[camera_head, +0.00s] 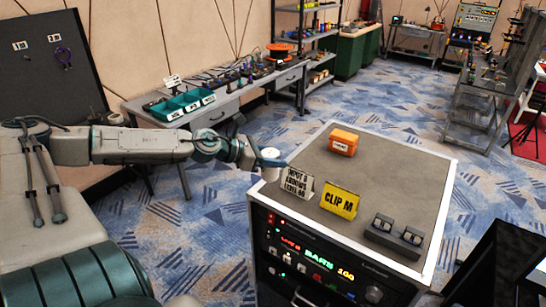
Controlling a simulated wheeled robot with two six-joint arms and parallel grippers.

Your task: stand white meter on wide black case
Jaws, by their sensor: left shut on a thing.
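My left gripper (263,162) is shut on a small white object with a rounded top, seemingly the white meter (271,153). It holds it in the air by the left edge of a wide black-fronted case (330,262) with a grey top and pale rim. Much of the white object is hidden by the fingers. The case's front carries lit readouts and knobs. A separate black boxy thing (500,262) is cut off at the lower right; I cannot tell if it is a case too. My right gripper is not in view.
On the grey top stand an orange box (343,142), a white lettered sign (297,184), a yellow "CLIP M" sign (339,202) and a dark twin block (394,236). The top's middle and right are clear. A workbench with teal bins (180,105) stands behind my left arm.

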